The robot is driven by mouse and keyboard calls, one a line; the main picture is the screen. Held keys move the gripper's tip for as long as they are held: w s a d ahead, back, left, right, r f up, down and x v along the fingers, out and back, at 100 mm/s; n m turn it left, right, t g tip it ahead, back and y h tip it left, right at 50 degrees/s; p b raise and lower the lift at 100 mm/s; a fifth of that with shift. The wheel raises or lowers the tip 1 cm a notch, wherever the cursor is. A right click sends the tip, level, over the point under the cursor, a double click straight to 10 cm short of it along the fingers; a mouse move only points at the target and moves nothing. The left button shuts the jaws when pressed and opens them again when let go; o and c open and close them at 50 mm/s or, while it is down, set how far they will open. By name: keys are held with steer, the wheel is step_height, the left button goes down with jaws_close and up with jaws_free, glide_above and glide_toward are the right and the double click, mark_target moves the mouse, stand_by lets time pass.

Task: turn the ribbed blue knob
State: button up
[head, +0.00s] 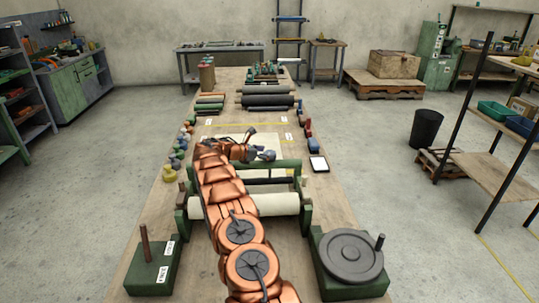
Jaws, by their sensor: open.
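My copper-coloured arm reaches forward along the long wooden table. My gripper (262,143) is open, with its dark fingers spread, beyond the green roller frame (285,163). A small grey-blue piece shows by the lower finger; I cannot tell whether it is part of the gripper or a separate thing. A row of small coloured knob-like pieces (176,155), some bluish, runs along the table's left edge. More red and blue pieces (308,132) sit along the right edge. At this size I cannot tell which one is the ribbed blue knob.
A cream roll (270,205) spans the green frame. A grey handwheel (350,257) sits on a green box at front right, and a green block with a post (150,267) at front left. Dark rolls (265,101) lie farther back. A white tablet (319,163) lies at right.

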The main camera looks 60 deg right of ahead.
steer(key=v, duration=0.9)
steer(key=shift+a, duration=0.35)
steer(key=shift+w+r, duration=0.1)
steer(key=shift+r, duration=0.05)
